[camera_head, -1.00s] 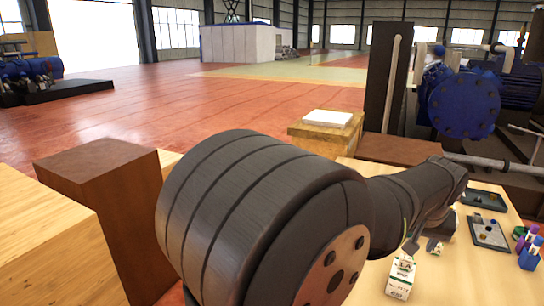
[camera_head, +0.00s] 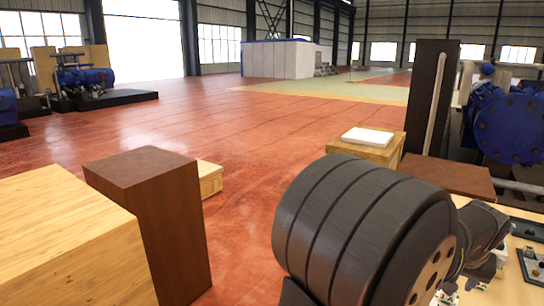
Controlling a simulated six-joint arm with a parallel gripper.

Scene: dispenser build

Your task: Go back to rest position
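My own large dark arm joint fills the lower right of the head view and covers part of the wooden table (camera_head: 520,240). The rest of my arm reaches away to the right behind this joint. My gripper cannot be made out in this view. A small part of a white and green carton (camera_head: 447,292) shows at the lower right, mostly hidden by my arm. A grey tray (camera_head: 533,268) with small parts shows at the right edge, cut off by the frame.
A tall brown block (camera_head: 150,215) and a light wooden box (camera_head: 60,240) stand at the left. A wooden crate (camera_head: 372,153) with a white slab (camera_head: 367,137) on top stands behind my arm. Blue machinery (camera_head: 510,125) is at the right. Open red floor (camera_head: 250,140) lies between.

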